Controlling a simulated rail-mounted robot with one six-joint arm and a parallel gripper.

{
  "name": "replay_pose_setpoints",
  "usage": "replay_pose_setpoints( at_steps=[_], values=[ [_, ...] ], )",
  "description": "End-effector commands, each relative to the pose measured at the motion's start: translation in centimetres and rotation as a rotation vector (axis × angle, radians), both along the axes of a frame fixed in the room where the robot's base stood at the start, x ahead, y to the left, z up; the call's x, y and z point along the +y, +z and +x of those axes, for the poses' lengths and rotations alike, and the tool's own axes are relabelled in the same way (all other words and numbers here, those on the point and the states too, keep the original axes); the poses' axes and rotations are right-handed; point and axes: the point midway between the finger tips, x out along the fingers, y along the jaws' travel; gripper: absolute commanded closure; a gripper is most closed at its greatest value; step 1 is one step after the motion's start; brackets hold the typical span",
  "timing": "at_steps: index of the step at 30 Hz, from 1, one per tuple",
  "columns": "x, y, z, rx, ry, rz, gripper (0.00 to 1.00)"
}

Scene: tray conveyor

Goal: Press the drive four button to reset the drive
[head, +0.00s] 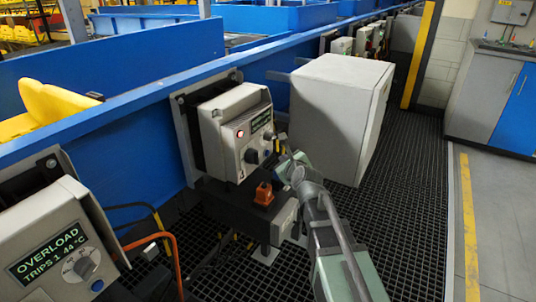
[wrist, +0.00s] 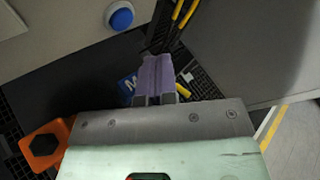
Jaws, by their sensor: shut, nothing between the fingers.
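In the wrist view, a round blue button (wrist: 121,15) stands out from a grey panel at the top. My gripper (wrist: 157,62) is shut and empty, with its fingertips below and right of that button, apart from it in the picture. In the head view my gripper (head: 285,162) is close to the right of the box's front, partly hidden by my wrist.
An orange part (head: 264,193) sits below the box. A large light-grey cabinet (head: 335,105) stands close to the right. Another drive box (head: 50,245) at the lower left reads "OVERLOAD TRIPS 1 44 °C". Yellow and black cables (wrist: 180,18) hang near the fingertips. Dark grating (head: 410,200) is open at right.

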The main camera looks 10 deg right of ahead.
Motion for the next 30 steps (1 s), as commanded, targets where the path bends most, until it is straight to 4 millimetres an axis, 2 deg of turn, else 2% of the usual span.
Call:
replay_pose_setpoints(
  at_steps=[3,9,30],
  values=[
    [1.1,0.0,1.0,0.0,0.001,0.0,1.0],
    [1.8,0.0,1.5,0.0,0.0,0.0,1.0],
    [1.8,0.0,1.4,0.0,0.0,0.0,1.0]
  ],
)
